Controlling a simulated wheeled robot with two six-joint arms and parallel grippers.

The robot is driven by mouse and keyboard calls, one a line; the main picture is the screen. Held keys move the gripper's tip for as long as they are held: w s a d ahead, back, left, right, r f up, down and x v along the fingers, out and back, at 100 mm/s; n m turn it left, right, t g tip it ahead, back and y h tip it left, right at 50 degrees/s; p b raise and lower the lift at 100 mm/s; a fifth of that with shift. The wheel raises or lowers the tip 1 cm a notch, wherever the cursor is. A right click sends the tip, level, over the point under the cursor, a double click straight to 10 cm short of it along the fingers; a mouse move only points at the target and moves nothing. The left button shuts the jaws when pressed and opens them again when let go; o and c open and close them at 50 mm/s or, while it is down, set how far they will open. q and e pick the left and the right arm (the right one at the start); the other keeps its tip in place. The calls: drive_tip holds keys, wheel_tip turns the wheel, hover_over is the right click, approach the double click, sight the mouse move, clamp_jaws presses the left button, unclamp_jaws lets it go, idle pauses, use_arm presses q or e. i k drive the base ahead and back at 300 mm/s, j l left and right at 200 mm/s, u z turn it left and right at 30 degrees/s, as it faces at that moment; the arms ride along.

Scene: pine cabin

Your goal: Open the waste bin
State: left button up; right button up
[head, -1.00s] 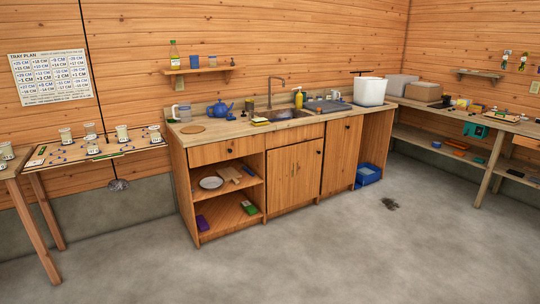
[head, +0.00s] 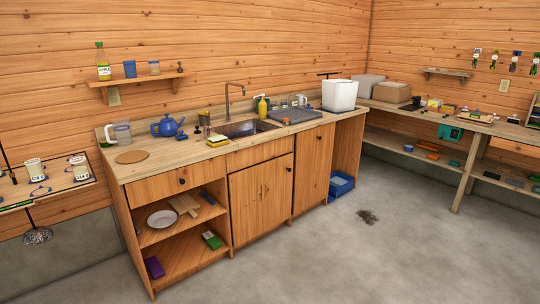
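I cannot tell for sure which thing is the waste bin. A tall white container (head: 340,95) stands on the right end of the wooden counter, and I cannot make out a lid on it. A blue box (head: 341,186) sits on the floor in the open bay under that end of the counter. The cabinet doors below the sink, a left one (head: 261,205) and a right one (head: 312,171), are closed. Neither of my grippers is in view.
The counter (head: 150,170) holds a blue teapot (head: 168,126), a sink (head: 243,129) and a grey drying rack (head: 295,115). A workbench (head: 470,125) runs along the right wall, and a table (head: 62,184) stands at left. The concrete floor in front is clear except for a dark stain (head: 368,216).

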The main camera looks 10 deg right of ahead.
sight(312, 160)
drive_tip(key=i+l+z, duration=0.2)
drive_tip(key=i+z, duration=0.15)
drive_tip(key=i, duration=0.35)
drive_tip(key=i+z, duration=0.35)
drive_tip(key=i, duration=0.3)
drive_tip(key=i+j+z, duration=0.1)
drive_tip(key=i+z, duration=0.2)
drive_tip(key=i, duration=0.4)
